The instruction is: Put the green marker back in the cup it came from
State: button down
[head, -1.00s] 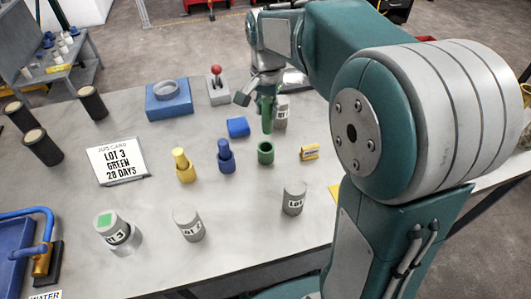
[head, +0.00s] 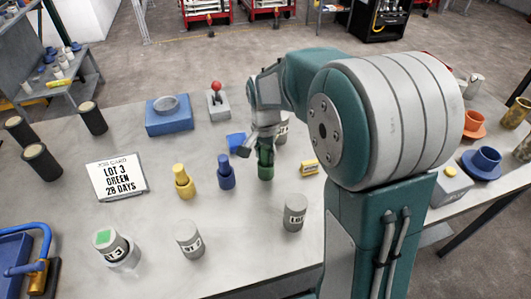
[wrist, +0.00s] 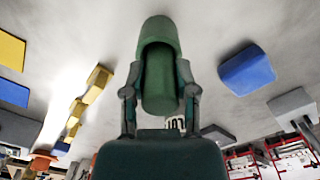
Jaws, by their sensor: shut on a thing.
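The green marker (wrist: 160,88) is between the fingers of my gripper (wrist: 160,98), which is shut on it. In the wrist view the marker's far end is inside the mouth of the green cup (wrist: 158,32). In the head view the green cup (head: 265,173) stands on the table directly below my gripper (head: 264,148), with the marker (head: 265,155) upright over and partly in it. Whether the marker touches the cup's bottom is hidden.
A yellow cup (head: 184,191) and a blue cup (head: 226,181) hold matching markers to the left. Near are a blue block (head: 236,142), a yellow box (head: 309,167) and grey labelled cylinders (head: 294,212). Table between is clear.

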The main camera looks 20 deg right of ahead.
jog(key=shift+f, duration=0.15)
jog(key=shift+c, duration=2)
grip_release()
